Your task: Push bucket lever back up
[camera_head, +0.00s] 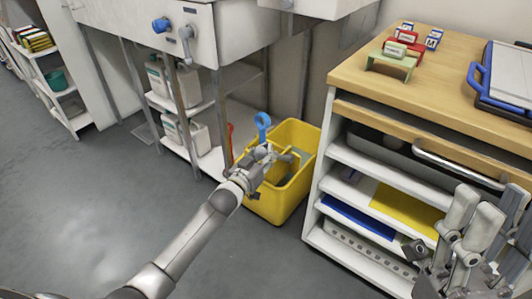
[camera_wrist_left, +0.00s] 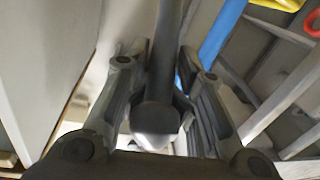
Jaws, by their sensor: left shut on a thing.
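A yellow bucket (camera_head: 279,203) stands on the floor between the sink unit and the wooden-topped cabinet. My left gripper (camera_head: 270,157) is over the bucket's near left rim. In the left wrist view its fingers (camera_wrist_left: 157,100) are closed around a dark grey bar with a rounded end (camera_wrist_left: 160,60), which looks like the bucket's lever. In the head view the gripper hides most of this bar. A blue looped handle (camera_head: 262,121) rises just behind the gripper and shows as a blue bar (camera_wrist_left: 221,33) beside the fingers. My right gripper (camera_head: 487,215) is in front of the cabinet, open and empty.
The cabinet (camera_head: 325,165) stands close on the bucket's right, with shelves of coloured sheets. The sink legs and a low shelf with white jugs (camera_head: 186,132) are on the left. The grey floor at left is clear.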

